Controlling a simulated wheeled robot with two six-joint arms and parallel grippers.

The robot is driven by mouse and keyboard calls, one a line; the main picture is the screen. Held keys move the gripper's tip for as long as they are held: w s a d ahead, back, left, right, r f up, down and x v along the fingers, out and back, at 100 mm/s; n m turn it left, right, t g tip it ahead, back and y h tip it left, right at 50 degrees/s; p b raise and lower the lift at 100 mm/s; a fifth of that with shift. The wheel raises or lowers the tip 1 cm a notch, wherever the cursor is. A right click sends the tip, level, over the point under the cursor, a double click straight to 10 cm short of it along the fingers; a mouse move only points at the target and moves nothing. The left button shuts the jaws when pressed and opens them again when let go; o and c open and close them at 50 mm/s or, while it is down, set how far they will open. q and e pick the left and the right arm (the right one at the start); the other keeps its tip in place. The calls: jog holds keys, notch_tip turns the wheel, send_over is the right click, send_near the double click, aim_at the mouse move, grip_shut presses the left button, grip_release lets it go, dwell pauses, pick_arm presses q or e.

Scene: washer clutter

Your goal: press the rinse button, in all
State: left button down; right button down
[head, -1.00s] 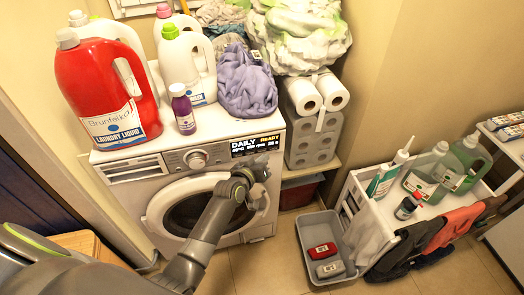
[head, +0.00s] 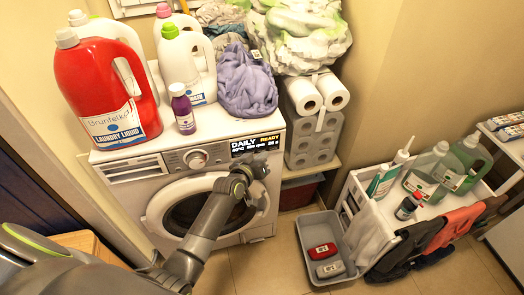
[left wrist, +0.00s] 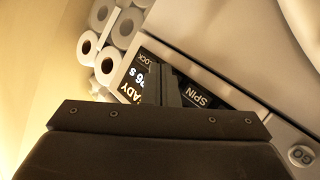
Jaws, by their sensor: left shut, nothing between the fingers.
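The white washer (head: 137,202) stands against the wall with its control panel facing me. Its lit display (head: 256,146) reads DAILY, READY; part of the display also shows in the left wrist view (left wrist: 136,76). My left gripper (head: 262,166) is shut and empty, just in front of the panel below the display. In the left wrist view its fingertips (left wrist: 163,72) lie over the panel between the LOCK and SPIN labels. The rinse button and its label are not visible; the gripper covers that part of the panel. Touching cannot be told. My right gripper is out of view.
A red detergent jug (head: 92,82), white jugs, a purple bottle (head: 182,108) and a lilac cloth (head: 246,82) stand on the washer. Toilet rolls (head: 312,150) are stacked right beside it. A grey bin (head: 312,284) and a white cart (head: 425,212) stand at the right.

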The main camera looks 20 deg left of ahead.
pick_arm(q)
jog(key=shift+w+a, duration=0.1)
jog(key=shift+w, duration=0.1)
dwell(0.3)
jog(key=shift+s, duration=0.15)
jog(key=shift+s+d, duration=0.4)
jog(key=shift+s, duration=0.1)
jog(key=shift+p, duration=0.3)
jog(key=s+d, duration=0.1)
jog(key=s, duration=0.1)
jog(key=s+d+p, duration=0.1)
jog(key=s, duration=0.1)
jog(key=shift+d, duration=0.4)
jog(key=shift+s, duration=0.1)
dwell(0.4)
